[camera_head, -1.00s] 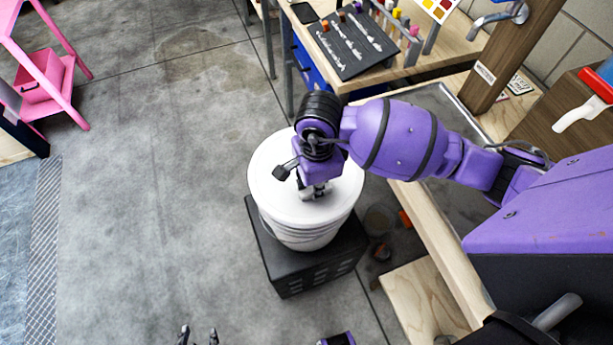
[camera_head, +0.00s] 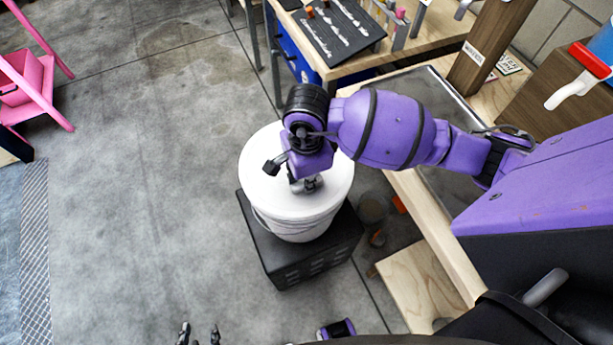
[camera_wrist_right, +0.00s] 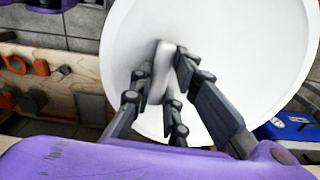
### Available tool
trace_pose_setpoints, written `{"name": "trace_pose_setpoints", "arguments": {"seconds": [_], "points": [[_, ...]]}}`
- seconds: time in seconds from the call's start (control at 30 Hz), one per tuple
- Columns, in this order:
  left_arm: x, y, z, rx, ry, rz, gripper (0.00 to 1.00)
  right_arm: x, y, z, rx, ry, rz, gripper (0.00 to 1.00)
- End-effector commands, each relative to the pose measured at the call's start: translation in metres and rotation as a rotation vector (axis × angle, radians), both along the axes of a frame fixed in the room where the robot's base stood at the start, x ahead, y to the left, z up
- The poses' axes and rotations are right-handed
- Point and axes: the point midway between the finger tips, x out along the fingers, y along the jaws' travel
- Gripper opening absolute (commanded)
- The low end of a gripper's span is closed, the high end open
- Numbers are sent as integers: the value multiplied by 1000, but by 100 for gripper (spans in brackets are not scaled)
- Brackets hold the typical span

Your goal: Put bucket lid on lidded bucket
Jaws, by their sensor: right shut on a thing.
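The white round bucket lid (camera_head: 263,196) lies over the mouth of the white bucket (camera_head: 297,233). In the head view it looks roughly level, and I cannot tell whether it is pressed down. The bucket stands on a black box. My right gripper (camera_head: 308,184) points down at the lid's middle and is shut on its handle. In the right wrist view the lid (camera_wrist_right: 255,50) fills the middle, and the fingers of the gripper (camera_wrist_right: 165,85) close around the white handle (camera_wrist_right: 162,72). My left gripper (camera_head: 199,334) shows only its fingertips at the bottom edge, apart from each other.
The black box (camera_head: 300,268) stands on the open concrete floor. A wooden workbench (camera_head: 440,240) with a dark inset runs close on the right. A table with a black tool board (camera_head: 340,30) is behind. A pink shelf (camera_head: 40,90) stands far left. The floor on the left is clear.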

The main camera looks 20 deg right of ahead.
Motion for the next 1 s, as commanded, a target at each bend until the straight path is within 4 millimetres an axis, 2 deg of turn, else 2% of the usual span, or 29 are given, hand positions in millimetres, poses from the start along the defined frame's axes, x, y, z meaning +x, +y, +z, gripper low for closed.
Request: {"name": "trace_pose_setpoints", "arguments": {"seconds": [0.27,1.0], "points": [[-9,1,-5,1,16,3,34,0,1,-3,0,0,0,0],[3,-1,-1,0,-5,-2,34,0,1,-5,0,0,0,0]]}}
